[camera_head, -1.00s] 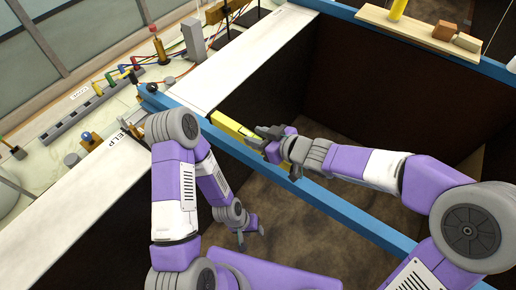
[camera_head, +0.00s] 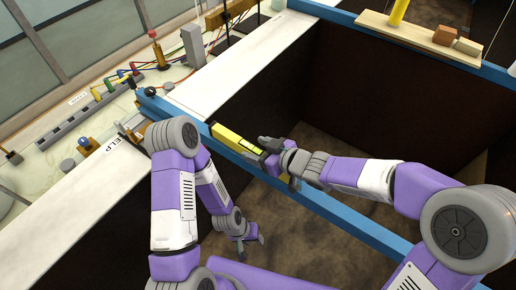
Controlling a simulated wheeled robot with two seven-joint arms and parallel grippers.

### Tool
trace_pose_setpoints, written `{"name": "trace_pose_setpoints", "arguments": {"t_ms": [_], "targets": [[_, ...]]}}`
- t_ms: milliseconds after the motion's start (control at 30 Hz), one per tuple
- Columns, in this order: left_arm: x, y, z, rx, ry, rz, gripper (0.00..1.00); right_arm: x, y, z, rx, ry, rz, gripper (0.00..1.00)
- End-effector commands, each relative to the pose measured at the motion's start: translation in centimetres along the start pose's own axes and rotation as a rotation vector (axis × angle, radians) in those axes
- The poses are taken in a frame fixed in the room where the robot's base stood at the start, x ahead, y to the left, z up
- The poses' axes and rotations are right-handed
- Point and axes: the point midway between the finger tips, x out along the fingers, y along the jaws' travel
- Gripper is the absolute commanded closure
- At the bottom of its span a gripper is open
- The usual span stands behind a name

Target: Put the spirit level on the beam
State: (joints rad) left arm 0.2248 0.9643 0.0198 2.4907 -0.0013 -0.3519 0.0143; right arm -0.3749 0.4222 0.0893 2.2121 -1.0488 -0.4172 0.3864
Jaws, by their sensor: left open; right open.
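The yellow spirit level (camera_head: 234,141) lies lengthwise along the blue beam (camera_head: 325,202), at its far side in the picture. It looks level with the beam's top, but I cannot tell how fully it rests on it. My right gripper (camera_head: 269,153) is open at the level's right-hand end, with its fingers very close to it and hiding part of it. Whether they touch it is unclear. My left gripper (camera_head: 250,239) is open and empty, low in front of the beam and apart from the level.
The beam spans a dark-walled flume with white ledges (camera_head: 240,72). A second blue beam (camera_head: 420,50) at the back carries a wooden board (camera_head: 412,33) with small blocks (camera_head: 446,35). A bench with cables and a grey power strip (camera_head: 85,112) stands at left.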

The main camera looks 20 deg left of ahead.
Motion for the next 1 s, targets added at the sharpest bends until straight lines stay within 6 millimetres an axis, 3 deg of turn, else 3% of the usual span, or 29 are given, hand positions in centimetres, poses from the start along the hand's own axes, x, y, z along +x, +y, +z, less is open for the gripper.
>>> {"name": "trace_pose_setpoints", "arguments": {"t_ms": [167,500,700,1000], "targets": [[-0.4,0.1,0.0,0.0,0.0,0.0,0.57,-1.0,0.1,-0.1,0.0,0.001,0.001,0.37],[-3.2,1.2,0.1,0.0,0.0,0.0,0.57,-8.0,0.1,-0.5,0.0,0.002,0.005,0.37],[-4.5,1.7,0.2,0.0,0.0,0.0,0.57,-11.0,0.1,-0.2,0.001,0.0,0.003,0.37],[-4.7,1.8,0.2,0.0,0.0,0.0,0.57,-12.1,0.0,0.0,0.0,0.001,-0.001,0.37]]}}
